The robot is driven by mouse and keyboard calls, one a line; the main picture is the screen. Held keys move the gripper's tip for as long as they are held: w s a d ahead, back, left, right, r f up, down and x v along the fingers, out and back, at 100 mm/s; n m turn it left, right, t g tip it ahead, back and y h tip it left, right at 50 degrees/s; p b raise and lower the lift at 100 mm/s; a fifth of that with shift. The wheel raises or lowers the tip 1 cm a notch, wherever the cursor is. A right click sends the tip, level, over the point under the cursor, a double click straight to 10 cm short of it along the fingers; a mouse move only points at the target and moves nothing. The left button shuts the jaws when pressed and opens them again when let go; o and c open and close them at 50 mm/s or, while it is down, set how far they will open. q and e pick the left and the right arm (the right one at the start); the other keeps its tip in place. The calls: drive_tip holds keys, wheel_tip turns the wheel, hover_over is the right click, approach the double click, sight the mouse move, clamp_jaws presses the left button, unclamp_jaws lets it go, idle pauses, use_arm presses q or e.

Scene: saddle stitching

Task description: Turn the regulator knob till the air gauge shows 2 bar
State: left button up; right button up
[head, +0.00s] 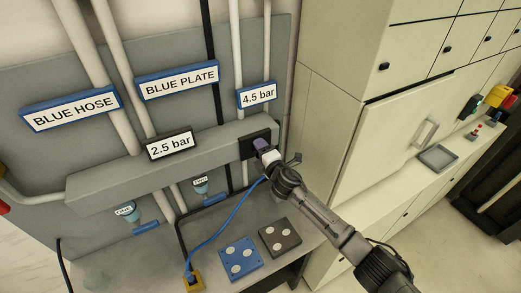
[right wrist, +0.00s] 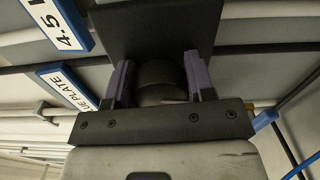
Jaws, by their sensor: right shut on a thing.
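The regulator knob (right wrist: 160,75) is a dark round knob in front of a black square plate (right wrist: 150,28). The plate also shows at the right end of the grey beam in the head view (head: 248,151). My right gripper (head: 262,144) is shut on the knob, with one purple finger on each side of it in the right wrist view (right wrist: 158,82). In the head view the gripper hides the knob. A black-framed readout (head: 171,145) on the beam shows 2.5 bar. A blue-framed sign (head: 257,95) above the plate reads 4.5 bar. My left gripper is not in view.
Blue signs reading BLUE HOSE (head: 72,107) and BLUE PLATE (head: 178,80) hang above the beam (head: 105,185). Below are a blue plate (head: 240,258), a dark plate (head: 280,237) and a blue hose (head: 215,236). A tall pale cabinet (head: 335,110) stands to the right.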

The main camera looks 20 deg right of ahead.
idle(0.3)
drive_tip(key=o, duration=0.7)
drive_tip(key=shift+o, duration=1.1)
drive_tip(key=shift+s, duration=0.1)
drive_tip(key=s+d+b, duration=0.1)
drive_tip(key=s+d, duration=0.1)
drive_tip(key=s, duration=1.1)
drive_tip(key=shift+s, duration=0.25)
